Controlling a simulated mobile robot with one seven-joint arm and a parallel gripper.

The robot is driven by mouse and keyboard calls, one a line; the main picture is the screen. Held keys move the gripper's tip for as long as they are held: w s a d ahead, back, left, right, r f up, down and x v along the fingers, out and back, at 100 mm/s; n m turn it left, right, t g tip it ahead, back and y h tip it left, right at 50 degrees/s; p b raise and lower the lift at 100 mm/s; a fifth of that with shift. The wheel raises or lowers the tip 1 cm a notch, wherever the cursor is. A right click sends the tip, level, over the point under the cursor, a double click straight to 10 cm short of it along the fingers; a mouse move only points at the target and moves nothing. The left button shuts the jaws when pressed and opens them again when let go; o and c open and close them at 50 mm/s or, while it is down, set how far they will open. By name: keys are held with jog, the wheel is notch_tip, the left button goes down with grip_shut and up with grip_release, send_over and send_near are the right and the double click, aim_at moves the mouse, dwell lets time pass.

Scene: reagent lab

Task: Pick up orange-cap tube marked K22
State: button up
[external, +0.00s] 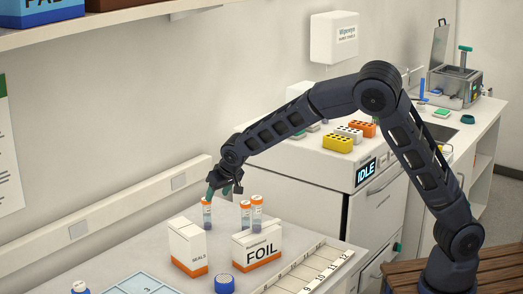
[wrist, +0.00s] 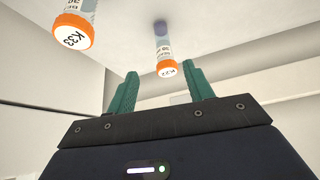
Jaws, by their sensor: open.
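The orange-cap tube marked K22 (wrist: 165,62) shows in the wrist view, beyond and between my fingertips, with a clear gap to both. Its cap faces the camera. Another orange-cap tube, marked K33 (wrist: 74,28), is larger in the picture at upper left, outside the fingers. My gripper (wrist: 158,88) is open and empty, with green fingers. In the external view my gripper (external: 220,190) is above the counter near one orange-cap tube (external: 207,215). Two more tubes (external: 245,214) (external: 257,213) stand close together to its right. Their marks cannot be read there.
A white SEALS box (external: 188,243) and a FOIL box (external: 257,252) stand in front of the tubes. A blue-capped item (external: 224,284), a pale blue tray (external: 143,284) and a numbered strip (external: 310,272) are nearer. The counter behind the tubes looks clear up to the wall rail.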

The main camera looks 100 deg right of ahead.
aim_at(209, 206)
jog(key=shift+w+x, duration=0.2)
jog(key=shift+x, duration=2.6)
jog(key=shift+w+x, duration=0.2)
jog(key=shift+x, duration=2.6)
jog(key=shift+r, duration=0.2)
jog(key=shift+c, duration=0.2)
jog(key=c, duration=1)
